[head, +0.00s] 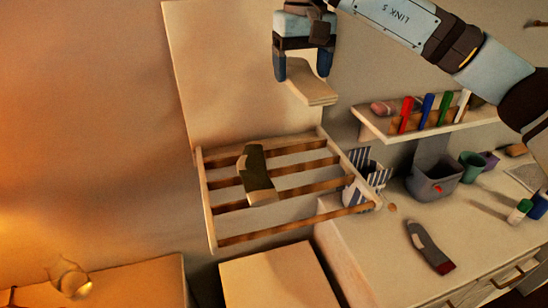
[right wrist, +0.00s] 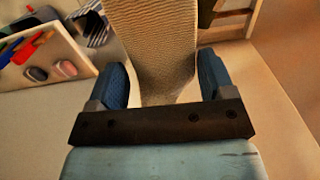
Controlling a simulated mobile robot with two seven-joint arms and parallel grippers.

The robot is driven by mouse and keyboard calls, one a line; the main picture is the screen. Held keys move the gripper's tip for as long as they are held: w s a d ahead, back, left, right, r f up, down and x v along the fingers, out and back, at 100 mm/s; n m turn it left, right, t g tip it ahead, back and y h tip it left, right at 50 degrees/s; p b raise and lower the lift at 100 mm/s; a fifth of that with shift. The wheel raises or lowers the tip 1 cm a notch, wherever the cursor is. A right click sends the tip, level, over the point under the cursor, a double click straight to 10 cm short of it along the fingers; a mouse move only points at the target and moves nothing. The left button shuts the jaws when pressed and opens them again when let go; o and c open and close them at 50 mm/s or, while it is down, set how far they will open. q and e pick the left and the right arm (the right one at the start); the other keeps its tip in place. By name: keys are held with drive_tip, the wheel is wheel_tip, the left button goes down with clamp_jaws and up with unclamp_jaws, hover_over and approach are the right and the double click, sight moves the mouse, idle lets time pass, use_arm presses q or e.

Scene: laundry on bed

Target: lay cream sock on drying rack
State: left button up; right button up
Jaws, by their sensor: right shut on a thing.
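The cream sock (head: 308,84) is held by my right gripper (head: 303,72) in the head view, above and behind the drying rack. In the right wrist view the sock (right wrist: 155,50) lies between the two blue fingers of the gripper (right wrist: 165,85) and extends away from them. The wooden drying rack (head: 209,214) has several slats, and a dark green sock (head: 256,175) lies across the slats on its left half. The slats to the right of that sock are bare. My left gripper is not in view.
A wall shelf (head: 440,127) with colored markers stands right of the rack. A glass-like object (head: 70,280) is at lower left.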

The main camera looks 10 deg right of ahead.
drive_tip(key=p, duration=0.3)
hover_over(297, 165)
wheel_tip(297, 165, down, 15)
drive_tip(key=shift+w+r, duration=0.1)
drive_tip(key=shift+r, duration=0.05)
wheel_tip(297, 165, down, 4)
drive_tip(key=shift+f+p, duration=0.25)
drive_tip(key=shift+p, duration=0.2)
drive_tip(key=shift+f, duration=0.25)
drive_tip(key=o, duration=0.5)
drive_tip(key=shift+b, duration=0.35)
drive_tip(key=shift+c, duration=0.2)
drive_tip(key=o, duration=0.4)
